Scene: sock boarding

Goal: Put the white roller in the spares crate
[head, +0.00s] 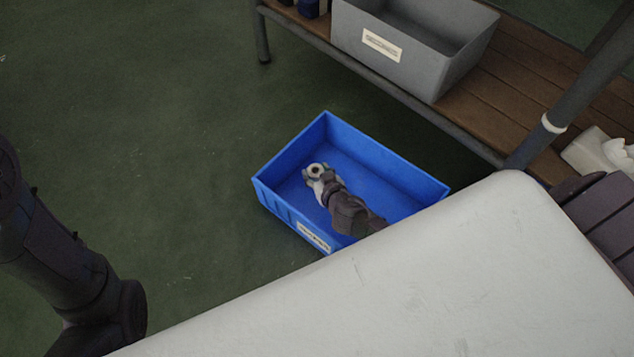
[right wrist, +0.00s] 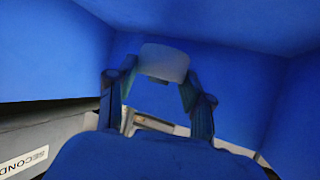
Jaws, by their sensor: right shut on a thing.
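The crate's front label is too small to read. Whether the roller touches the crate's bottom I cannot tell. My left gripper is not in view; part of my left arm shows at the left.
A white tabletop (head: 430,285) fills the lower right, close to the crate. A wooden bench shelf (head: 520,75) at the upper right holds a grey bin (head: 400,60) with a label and a white container (head: 590,155). Green floor is clear to the left.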

